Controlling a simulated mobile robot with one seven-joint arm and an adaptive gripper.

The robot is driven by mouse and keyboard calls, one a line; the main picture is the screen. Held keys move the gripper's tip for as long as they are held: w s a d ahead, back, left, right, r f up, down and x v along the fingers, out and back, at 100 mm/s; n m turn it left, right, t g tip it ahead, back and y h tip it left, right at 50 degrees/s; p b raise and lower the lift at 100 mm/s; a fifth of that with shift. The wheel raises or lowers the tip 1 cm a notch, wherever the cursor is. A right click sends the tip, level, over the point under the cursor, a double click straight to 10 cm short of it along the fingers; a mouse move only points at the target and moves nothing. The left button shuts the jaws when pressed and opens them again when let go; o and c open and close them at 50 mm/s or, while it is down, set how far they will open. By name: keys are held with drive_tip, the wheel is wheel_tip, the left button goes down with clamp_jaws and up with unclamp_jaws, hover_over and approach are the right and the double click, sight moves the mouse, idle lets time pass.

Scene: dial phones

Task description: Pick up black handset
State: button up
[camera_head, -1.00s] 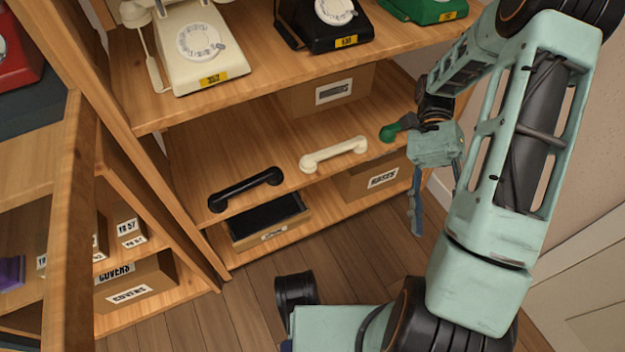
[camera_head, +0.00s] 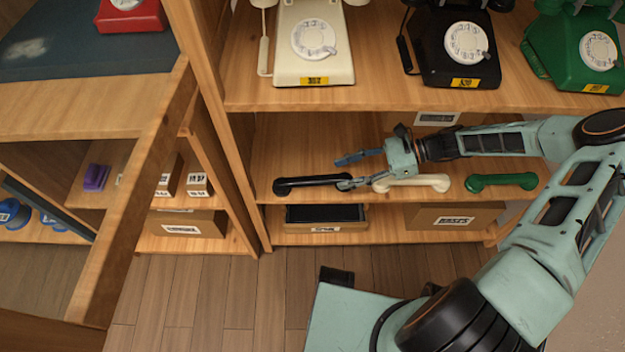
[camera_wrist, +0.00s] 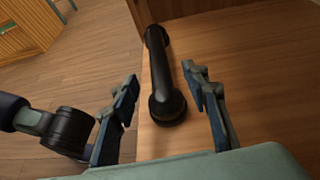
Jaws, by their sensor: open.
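The black handset (camera_head: 310,184) lies along the front edge of the middle shelf (camera_head: 262,196), left of the cream and green handsets. In the wrist view the black handset (camera_wrist: 160,72) runs away from me, its near end between my fingers. My gripper (camera_head: 352,171) is open at the right end of the black handset. In the wrist view my gripper (camera_wrist: 166,98) has one finger on each side of the handset, with a gap visible on both sides. I cannot tell its exact height above the shelf.
The cream handset (camera_head: 411,183) is close by, just under my wrist, and the green handset (camera_head: 501,181) lies further right. Dial phones, including a black one (camera_head: 455,52), stand on the shelf above. A dark tray (camera_head: 325,214) and a box (camera_head: 455,217) sit below.

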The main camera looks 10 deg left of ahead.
sight(313, 182)
drive_tip(key=b+x, duration=0.2)
drive_tip(key=x, duration=0.7)
drive_tip(key=shift+s+a+f, duration=0.15)
drive_tip(key=shift+a+f, duration=0.05)
drive_tip(key=shift+a, duration=0.05)
clamp_jaws()
